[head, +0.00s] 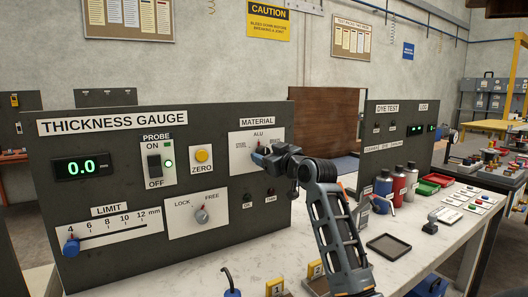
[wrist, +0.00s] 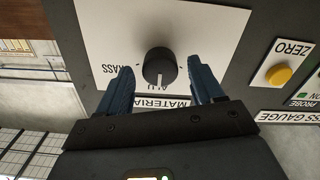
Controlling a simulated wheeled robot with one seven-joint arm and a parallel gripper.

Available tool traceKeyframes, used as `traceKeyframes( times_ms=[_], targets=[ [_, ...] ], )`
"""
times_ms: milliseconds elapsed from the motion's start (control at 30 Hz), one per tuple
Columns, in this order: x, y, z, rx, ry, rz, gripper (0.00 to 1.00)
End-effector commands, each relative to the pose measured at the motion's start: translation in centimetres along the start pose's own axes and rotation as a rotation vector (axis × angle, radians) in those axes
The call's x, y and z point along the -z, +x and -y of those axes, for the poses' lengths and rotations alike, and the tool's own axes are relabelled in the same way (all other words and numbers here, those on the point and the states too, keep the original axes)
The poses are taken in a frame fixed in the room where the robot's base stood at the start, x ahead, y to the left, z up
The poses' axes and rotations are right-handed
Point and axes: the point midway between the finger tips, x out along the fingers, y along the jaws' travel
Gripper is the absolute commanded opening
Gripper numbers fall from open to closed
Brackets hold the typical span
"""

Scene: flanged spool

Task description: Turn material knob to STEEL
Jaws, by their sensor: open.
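The black material knob (wrist: 160,67) sits on a white plate (wrist: 110,25), and its pale pointer line points to the ALU label (wrist: 160,86). In the head view the plate (head: 243,139) is on the thickness gauge panel (head: 110,203). There, STEEL is left of ALU and BRASS is right. My gripper (wrist: 161,75) is open, with one blue finger on each side of the knob; whether they touch it I cannot tell. In the head view my gripper (head: 262,157) hides the knob. In the wrist view the STEEL label is not visible.
The yellow ZERO button (head: 202,156), the probe switch (head: 155,166) and the LOCK/FREE knob (head: 201,215) are left of my gripper. Bottles (head: 383,187) and a tray (head: 388,246) stand on the bench to the right.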

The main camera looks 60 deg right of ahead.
Motion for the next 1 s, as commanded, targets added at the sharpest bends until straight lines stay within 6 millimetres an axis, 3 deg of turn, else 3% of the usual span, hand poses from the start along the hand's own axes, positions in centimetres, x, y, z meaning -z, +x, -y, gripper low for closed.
traceKeyframes(
  times_ms=[200, 500, 1000],
  targets=[
    [0.0, 1.9, 0.0, 0.001, -0.001, 0.001, 0.67],
    [0.0, 2.1, 0.0, 0.000, 0.000, 0.000, 0.67],
    [0.0, 2.1, 0.0, 0.000, 0.000, 0.000, 0.19]
  ],
)
